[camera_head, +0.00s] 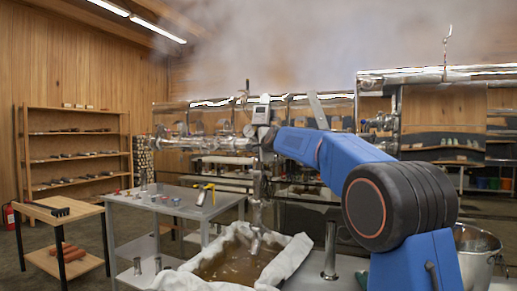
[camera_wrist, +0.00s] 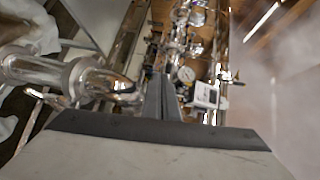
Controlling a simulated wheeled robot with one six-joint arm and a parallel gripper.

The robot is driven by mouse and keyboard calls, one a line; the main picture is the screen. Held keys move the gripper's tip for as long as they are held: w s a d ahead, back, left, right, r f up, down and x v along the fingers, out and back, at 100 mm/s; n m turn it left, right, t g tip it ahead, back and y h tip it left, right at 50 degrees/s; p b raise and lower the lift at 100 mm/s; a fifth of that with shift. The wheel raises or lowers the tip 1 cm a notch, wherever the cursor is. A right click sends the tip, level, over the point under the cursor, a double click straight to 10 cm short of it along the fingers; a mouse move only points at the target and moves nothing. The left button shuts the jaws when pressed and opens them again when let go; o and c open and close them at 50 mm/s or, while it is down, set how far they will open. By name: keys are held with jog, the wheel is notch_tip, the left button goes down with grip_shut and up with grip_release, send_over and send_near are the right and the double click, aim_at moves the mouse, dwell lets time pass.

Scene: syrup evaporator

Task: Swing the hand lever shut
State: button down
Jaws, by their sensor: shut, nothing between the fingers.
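In the wrist view a thin, dark-tipped lever (camera_wrist: 231,81) sticks out beyond the fittings, pointing to the right of the picture. My gripper (camera_head: 264,141) is at the pipe, just below a white meter box (camera_head: 261,114), with the lever up and to its left. In the wrist view my gripper (camera_wrist: 161,99) has its fingers together and empty. I cannot tell whether it touches any fitting.
A round gauge (camera_wrist: 187,74) sits beside the fingers. Below the pipe is a cloth-lined tub (camera_head: 182,280) of brown liquid. A grey metal table (camera_head: 170,202) with small items stands left, and a steel bucket (camera_head: 478,242) right. Steam hangs above the evaporator.

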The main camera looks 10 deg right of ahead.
jog(key=shift+w+a+r, duration=0.15)
jog(key=shift+w, duration=0.9)
jog(key=shift+w+a+r, duration=0.1)
jog(key=shift+w+r, duration=0.05)
jog(key=shift+w, duration=0.85)
